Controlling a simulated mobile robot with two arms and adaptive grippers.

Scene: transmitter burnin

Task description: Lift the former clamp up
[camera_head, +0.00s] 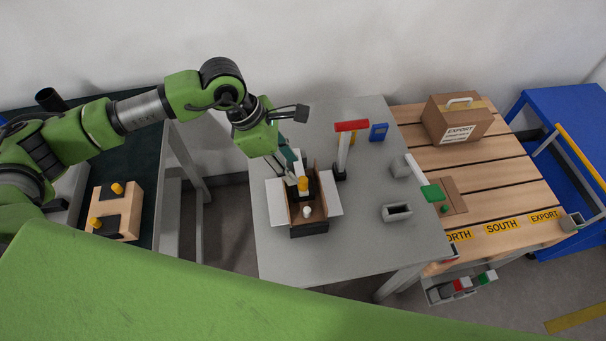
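My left gripper (292,174) points down at an open cardboard box (312,212) that sits in a dark former (310,229) on the grey table. Its fingertips are at a black unit with a yellow knob (303,184) inside the box; whether they grip it is hidden. A white knob (307,211) also shows in the box. A clamp-like upright with a red bar (352,126) stands behind and right of the box. A white lever with a green end (431,191) is at the table's right edge. I cannot tell which is the former clamp. My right gripper is not in view.
A grey holder (397,212) and a blue item (378,132) are on the grey table. A wooden block with yellow knobs (130,210) is at left. A closed EXPORT carton (457,119) stands on the slatted table at right. The grey table's front is clear.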

